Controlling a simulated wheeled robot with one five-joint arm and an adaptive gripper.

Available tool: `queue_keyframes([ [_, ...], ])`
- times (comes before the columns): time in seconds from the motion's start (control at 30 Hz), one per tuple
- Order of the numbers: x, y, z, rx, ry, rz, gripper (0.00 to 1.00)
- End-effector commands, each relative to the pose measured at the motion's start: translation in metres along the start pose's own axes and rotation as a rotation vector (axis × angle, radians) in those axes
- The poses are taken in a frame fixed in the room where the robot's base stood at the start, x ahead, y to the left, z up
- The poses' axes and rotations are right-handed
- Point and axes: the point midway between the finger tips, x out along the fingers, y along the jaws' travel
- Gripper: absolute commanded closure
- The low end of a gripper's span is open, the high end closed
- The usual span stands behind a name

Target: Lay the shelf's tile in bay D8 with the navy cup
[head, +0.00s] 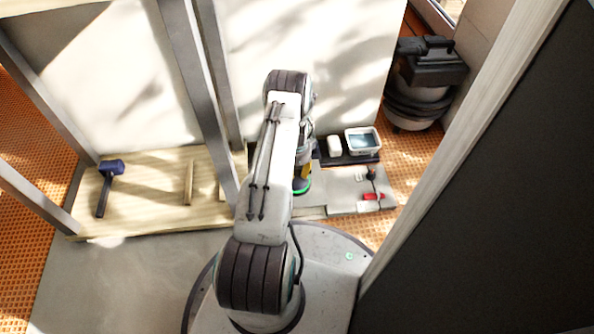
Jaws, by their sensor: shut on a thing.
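My gripper (306,172) is at the end of my arm, low over the left part of a pale grey slab on the floor, and mostly hidden behind my arm. It is shut on a round thing with a bright green rim (302,187), only partly visible. I cannot make out a navy cup there. A mallet with a navy head (110,167) and dark handle lies on a pale wooden board at the left. I cannot make out the shelf's tile or bay D8 from here.
The wooden board (145,190) also carries a wooden strip (188,182) beneath grey metal posts (190,80). Right of my gripper are a black tray (352,160) with a white block (334,146) and a water tub (362,141), and a red item (373,196). A vacuum (424,85) stands behind.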

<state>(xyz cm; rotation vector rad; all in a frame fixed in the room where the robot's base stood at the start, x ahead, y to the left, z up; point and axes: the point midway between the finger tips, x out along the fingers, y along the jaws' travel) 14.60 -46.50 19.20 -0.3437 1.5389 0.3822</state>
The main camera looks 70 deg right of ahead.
Motion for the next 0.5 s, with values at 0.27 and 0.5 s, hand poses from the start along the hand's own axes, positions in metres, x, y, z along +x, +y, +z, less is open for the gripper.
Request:
queue_keyframes([
  [0.27,0.005,-0.002,-0.001,0.000,0.001,-0.004,1.00],
  [0.5,0.012,-0.002,-0.001,0.000,0.001,-0.004,1.00],
])
